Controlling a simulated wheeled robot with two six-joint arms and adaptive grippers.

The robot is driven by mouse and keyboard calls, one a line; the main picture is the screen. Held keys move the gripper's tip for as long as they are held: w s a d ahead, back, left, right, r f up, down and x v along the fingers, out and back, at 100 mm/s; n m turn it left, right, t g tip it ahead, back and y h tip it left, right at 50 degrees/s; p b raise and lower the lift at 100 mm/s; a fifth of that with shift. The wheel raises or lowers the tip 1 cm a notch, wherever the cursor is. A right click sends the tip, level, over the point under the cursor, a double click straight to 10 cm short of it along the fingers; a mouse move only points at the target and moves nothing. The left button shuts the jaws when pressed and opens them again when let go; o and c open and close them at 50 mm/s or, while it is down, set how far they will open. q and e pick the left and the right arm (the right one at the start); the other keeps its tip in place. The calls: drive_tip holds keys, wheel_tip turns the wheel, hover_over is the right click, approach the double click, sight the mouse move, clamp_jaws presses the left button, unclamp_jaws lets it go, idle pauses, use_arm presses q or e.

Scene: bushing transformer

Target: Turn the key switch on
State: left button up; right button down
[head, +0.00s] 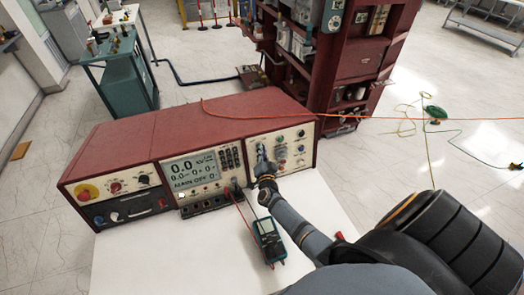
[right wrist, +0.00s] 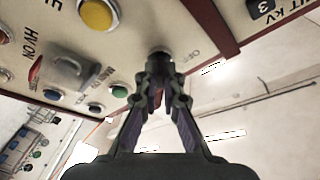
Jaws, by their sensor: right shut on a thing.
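The red test console (head: 200,130) stands on a white table, with its key switch on the right-hand cream panel (head: 296,146). In the right wrist view the key switch (right wrist: 160,51) is a round metal lock beside the printed word OFF. My right gripper (head: 263,165) reaches the panel's left part. In the wrist view its fingers (right wrist: 159,76) are closed together at the switch, shut on the key. The fingers hide most of the key, so I cannot tell its turn angle. My left gripper is not in view.
A multimeter (head: 269,240) with red leads lies on the white table (head: 150,255) by my right forearm. A red cabinet (head: 345,60) stands behind.

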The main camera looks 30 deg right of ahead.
drive_tip(key=c, duration=1.5)
unclamp_jaws()
drive_tip(key=v, duration=1.2)
